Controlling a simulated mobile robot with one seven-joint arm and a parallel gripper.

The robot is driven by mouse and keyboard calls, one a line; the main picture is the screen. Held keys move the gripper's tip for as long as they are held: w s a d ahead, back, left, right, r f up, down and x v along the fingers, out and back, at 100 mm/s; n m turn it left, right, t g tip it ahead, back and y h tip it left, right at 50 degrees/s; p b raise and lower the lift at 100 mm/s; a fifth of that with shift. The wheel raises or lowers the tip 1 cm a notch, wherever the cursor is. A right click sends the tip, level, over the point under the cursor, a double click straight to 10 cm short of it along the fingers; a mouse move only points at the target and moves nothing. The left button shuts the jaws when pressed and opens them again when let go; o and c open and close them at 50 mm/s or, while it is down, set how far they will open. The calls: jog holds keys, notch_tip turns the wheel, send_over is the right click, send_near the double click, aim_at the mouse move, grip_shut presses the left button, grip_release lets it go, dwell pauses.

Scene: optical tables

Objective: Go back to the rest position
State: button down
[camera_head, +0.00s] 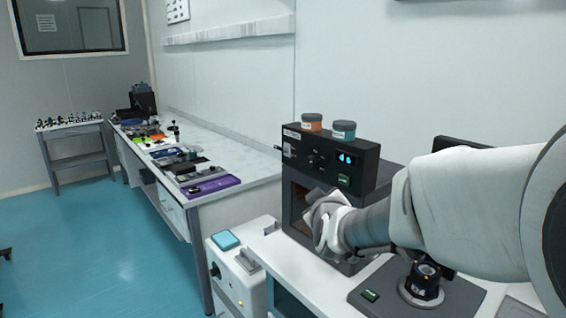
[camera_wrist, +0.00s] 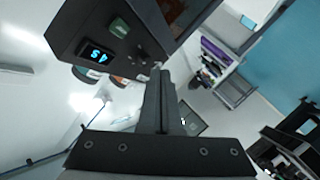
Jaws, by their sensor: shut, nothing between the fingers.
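My gripper shows in the wrist view (camera_wrist: 160,80), with its two fingers together and nothing between them. In the head view my arm reaches in from the right, and its wrist is in front of the black instrument box (camera_head: 362,172). The fingertips are hard to make out in the head view. The box has a lit blue display and a green label; it also shows at the upper left of the wrist view (camera_wrist: 82,22). I cannot tell whether the gripper touches the box.
An orange-labelled jar (camera_head: 311,123) and a teal-labelled jar (camera_head: 343,131) stand on the box. A black device (camera_head: 424,284) sits under my arm. A white unit with a blue pad (camera_head: 226,240) stands left. A cluttered long table (camera_head: 262,170) runs back; blue floor (camera_head: 110,260) is open.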

jog(key=s+d+m+g+p, duration=0.1)
jog(key=s+m+g+p, duration=0.1)
jog(key=s, duration=1.3)
jog(key=s+d+m+g+p, duration=0.1)
jog(key=s+m+g, duration=0.4)
jog(key=s, duration=1)
jog(key=g+p, duration=0.1)
jog(key=g, duration=0.1)
jog(key=shift+d+g+y, duration=0.2)
jog(key=shift+g+y, duration=0.1)
jog(key=shift+y, duration=0.1)
